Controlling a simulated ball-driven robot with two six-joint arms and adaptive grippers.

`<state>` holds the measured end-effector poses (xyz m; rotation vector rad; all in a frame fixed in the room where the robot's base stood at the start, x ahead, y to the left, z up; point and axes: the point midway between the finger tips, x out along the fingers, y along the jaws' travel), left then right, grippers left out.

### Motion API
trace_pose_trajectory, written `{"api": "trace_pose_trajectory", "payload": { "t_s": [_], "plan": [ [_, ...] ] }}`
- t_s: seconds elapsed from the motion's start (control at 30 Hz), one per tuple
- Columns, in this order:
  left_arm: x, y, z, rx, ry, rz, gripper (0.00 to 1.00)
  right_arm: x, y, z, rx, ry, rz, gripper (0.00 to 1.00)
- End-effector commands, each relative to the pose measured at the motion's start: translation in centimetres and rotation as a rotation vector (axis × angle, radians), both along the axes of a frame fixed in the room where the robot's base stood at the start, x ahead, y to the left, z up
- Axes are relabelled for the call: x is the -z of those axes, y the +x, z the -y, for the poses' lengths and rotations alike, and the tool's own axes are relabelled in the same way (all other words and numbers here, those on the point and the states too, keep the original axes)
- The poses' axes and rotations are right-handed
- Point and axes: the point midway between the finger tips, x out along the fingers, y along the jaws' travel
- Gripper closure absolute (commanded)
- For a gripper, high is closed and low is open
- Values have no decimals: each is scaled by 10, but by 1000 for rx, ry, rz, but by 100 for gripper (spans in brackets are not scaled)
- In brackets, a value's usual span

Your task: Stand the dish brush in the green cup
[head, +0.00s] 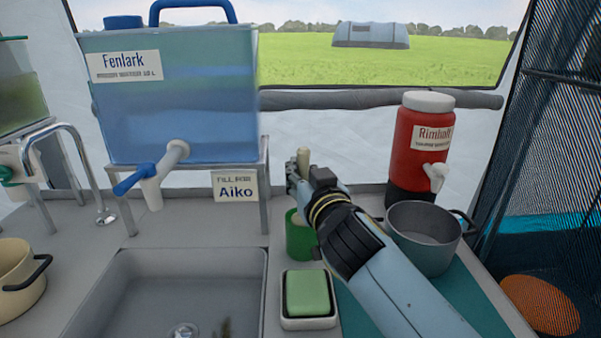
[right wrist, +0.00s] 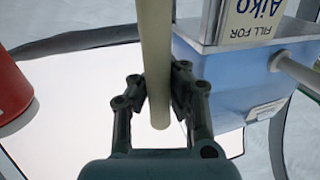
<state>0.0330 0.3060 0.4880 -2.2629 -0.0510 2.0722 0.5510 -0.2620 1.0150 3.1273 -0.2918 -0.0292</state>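The green cup (head: 299,240) stands on the counter right of the sink, partly hidden by my right gripper and wrist. The dish brush (head: 303,160) has a pale, round handle that is upright above the cup. A pale part also shows at the cup's mouth; I cannot tell whether the brush rests on the bottom. My right gripper (head: 300,180) is around the handle. In the right wrist view the handle (right wrist: 157,50) runs between the two fingers (right wrist: 161,90), which close on it from both sides. The brush's lower end is hidden. My left gripper is not in view.
A sponge in a tray (head: 308,322) sits just in front of the cup. The sink (head: 170,290) is at left, the blue water tank (head: 180,100) behind it. A grey pot (head: 425,238) and red dispenser (head: 420,145) stand at right.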

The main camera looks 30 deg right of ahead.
Motion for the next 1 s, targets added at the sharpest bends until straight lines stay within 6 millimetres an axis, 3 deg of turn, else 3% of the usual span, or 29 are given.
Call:
{"api": "trace_pose_trajectory", "payload": {
  "t_s": [0.3, 0.57, 0.83, 1.0],
  "plan": [
    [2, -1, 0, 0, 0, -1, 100, 1, 0, 0, 0, 1, 1, 100],
    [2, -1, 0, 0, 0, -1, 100, 1, 0, 0, 0, 0, 1, 66],
    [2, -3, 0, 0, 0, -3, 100, 2, -1, 0, 0, 0, -1, 66],
    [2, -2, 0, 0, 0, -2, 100, 3, -20, -4, 0, 2, -2, 66]
  ]
}}
